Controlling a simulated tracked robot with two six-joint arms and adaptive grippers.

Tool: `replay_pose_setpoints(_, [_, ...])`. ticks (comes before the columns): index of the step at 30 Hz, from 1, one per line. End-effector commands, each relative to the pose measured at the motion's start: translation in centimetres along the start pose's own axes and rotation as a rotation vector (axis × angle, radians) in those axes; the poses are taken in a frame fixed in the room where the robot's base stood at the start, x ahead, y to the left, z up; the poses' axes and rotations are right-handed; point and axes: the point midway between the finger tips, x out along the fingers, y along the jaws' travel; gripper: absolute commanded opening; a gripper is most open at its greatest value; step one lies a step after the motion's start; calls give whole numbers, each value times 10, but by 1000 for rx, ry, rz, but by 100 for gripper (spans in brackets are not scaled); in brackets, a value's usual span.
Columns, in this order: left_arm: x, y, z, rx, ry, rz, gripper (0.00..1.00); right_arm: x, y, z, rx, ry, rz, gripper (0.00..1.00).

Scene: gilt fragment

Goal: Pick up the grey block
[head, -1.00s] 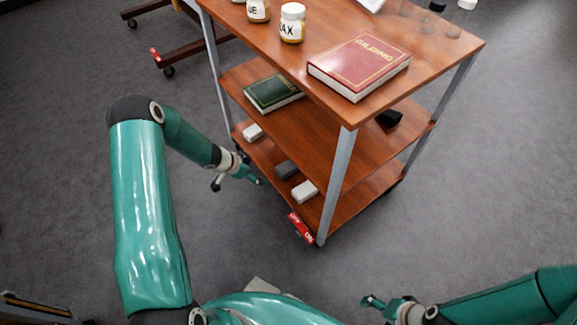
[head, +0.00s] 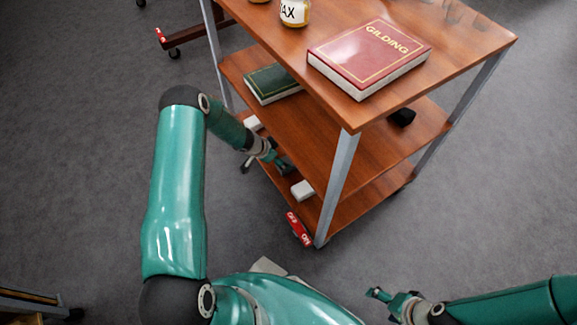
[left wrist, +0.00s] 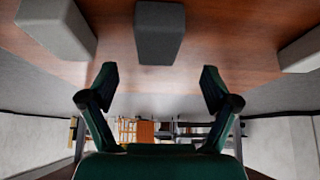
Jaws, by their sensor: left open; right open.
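The grey block (left wrist: 160,32) shows in the left wrist view, on the wooden lower shelf (left wrist: 200,55), centred ahead of the gap between my left fingers. My left gripper (left wrist: 158,82) is open and empty, its two dark green fingers apart with the block beyond their tips. In the head view my left gripper (head: 284,166) reaches in at the lower shelf of the cart and largely hides the grey block. My right gripper (head: 376,294) is open over the floor at the bottom right, away from the cart.
White blocks lie on both sides of the grey one: one (left wrist: 58,28) at left and one (left wrist: 302,50) at right in the wrist view. A cart post (head: 337,185) stands right of my left gripper. The middle shelf above holds a green book (head: 270,83).

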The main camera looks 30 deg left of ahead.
Motion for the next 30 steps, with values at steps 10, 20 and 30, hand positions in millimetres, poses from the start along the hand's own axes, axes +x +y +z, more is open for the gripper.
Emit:
replay_pose_setpoints(10, [30, 1, 2, 0, 0, -1, 88, 13, 5, 0, 0, 0, 0, 81])
replay_pose_setpoints(20, [69, 3, 2, 0, 0, -2, 88, 32, 12, 0, 0, 0, 0, 81])
replay_pose_setpoints(30, [69, 2, 2, -1, 0, -2, 74, 31, 11, 0, 0, 1, 0, 81])
